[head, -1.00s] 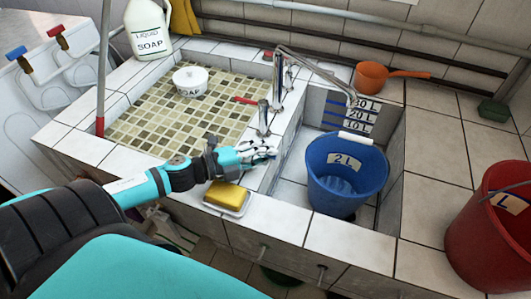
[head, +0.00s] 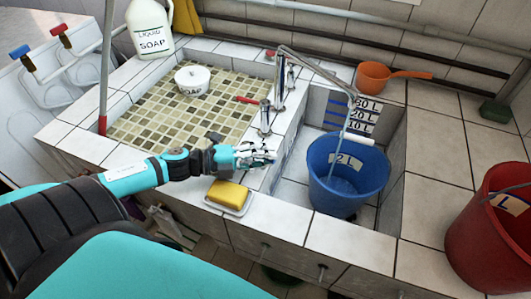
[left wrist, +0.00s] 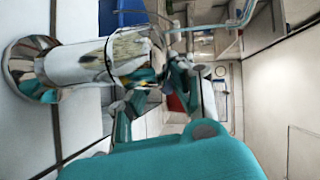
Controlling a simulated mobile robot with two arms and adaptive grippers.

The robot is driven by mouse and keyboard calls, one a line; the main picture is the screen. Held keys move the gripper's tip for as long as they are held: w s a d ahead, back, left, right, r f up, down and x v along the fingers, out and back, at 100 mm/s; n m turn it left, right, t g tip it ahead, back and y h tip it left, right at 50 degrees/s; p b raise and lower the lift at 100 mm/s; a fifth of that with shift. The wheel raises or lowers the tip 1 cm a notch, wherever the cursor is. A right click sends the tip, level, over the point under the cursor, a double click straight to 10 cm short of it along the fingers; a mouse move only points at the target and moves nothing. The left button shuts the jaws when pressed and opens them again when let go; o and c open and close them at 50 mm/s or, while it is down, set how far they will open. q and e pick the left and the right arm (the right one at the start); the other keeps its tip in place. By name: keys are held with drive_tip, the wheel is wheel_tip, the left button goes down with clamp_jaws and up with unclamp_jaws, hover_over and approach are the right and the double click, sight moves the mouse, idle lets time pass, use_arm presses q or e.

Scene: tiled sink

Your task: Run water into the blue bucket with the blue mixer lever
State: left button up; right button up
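The blue bucket (head: 330,190), marked 2L, stands upright in the right basin under the spout (head: 325,70). A thin water stream (head: 346,125) falls from the spout into the bucket. The chrome tap (head: 265,118) stands on the tiled divider; a chrome body also fills the left of the left wrist view (left wrist: 90,62). I cannot make out a blue mixer lever on it; a red lever (head: 248,100) shows nearby. My left gripper (head: 262,156) is just in front of the tap, over the divider; its finger opening and any contact are unclear. My right gripper is out of view.
A yellow sponge on a white dish (head: 228,197) lies just below my left gripper. A soap bowl (head: 191,80) is in the left basin. An orange dipper (head: 372,77) lies behind the right basin. A red bucket (head: 487,230) stands at the right.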

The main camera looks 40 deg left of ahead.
use_arm(q)
drive_tip(key=shift+o, duration=1.4)
drive_tip(key=shift+r, duration=0.1)
drive_tip(key=v, duration=1.2)
idle(0.5)
